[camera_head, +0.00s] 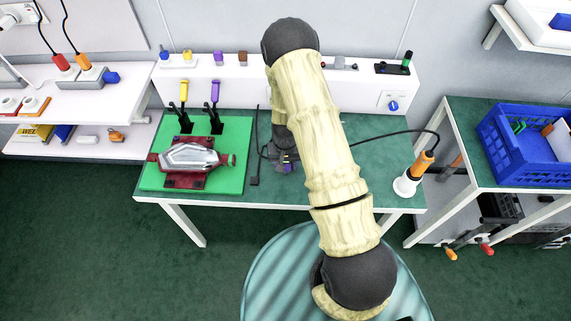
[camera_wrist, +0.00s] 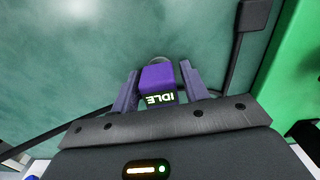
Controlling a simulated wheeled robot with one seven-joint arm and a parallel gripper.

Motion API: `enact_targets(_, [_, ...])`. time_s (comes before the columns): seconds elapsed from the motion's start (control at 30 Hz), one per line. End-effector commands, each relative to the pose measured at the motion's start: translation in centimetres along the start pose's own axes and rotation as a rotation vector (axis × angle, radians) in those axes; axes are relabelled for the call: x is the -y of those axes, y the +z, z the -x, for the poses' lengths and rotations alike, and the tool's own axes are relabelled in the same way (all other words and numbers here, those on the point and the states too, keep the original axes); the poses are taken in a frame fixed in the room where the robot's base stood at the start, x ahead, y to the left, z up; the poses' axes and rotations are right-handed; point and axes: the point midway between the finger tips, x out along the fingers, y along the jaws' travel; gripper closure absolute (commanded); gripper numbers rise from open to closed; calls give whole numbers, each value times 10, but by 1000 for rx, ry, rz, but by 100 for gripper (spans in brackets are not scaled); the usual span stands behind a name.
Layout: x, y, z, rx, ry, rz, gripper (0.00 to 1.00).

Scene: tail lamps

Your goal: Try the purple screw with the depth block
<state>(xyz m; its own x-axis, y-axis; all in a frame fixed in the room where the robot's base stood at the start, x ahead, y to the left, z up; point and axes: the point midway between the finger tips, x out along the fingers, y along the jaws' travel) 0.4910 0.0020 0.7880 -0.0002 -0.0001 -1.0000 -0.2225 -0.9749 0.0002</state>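My gripper (camera_wrist: 160,85) points down over the middle of the table, largely hidden by my arm in the head view. Between its two fingers is a purple block (camera_wrist: 158,76) with a lit label reading IDLE; a grey rounded part shows behind it. I cannot tell whether the fingers press on it. Purple also shows by the gripper in the head view (camera_head: 287,164). A small purple piece (camera_head: 217,86), perhaps the purple screw, stands on the back ledge among blue, yellow and brown ones.
A red and grey tail lamp (camera_head: 193,158) lies on a green mat (camera_head: 235,135) with black-and-coloured clamps behind it. An orange driver (camera_head: 422,166) stands in a white holder at right, its black cable trailing to mid-table. A blue crate (camera_head: 508,152) sits further right.

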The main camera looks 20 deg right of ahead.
Motion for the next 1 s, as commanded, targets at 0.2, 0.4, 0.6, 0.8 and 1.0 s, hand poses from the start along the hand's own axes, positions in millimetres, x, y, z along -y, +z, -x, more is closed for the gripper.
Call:
enact_targets(0.2, [0,0,0,0,0,0,93])
enact_targets(0.4, [0,0,0,0,0,0,93])
enact_targets(0.6, [0,-1,9,-2,0,1,93])
enact_targets(0.8, [0,-2,37,-5,-1,2,93])
enact_targets(1.0, [0,-1,73,-4,-1,1,93])
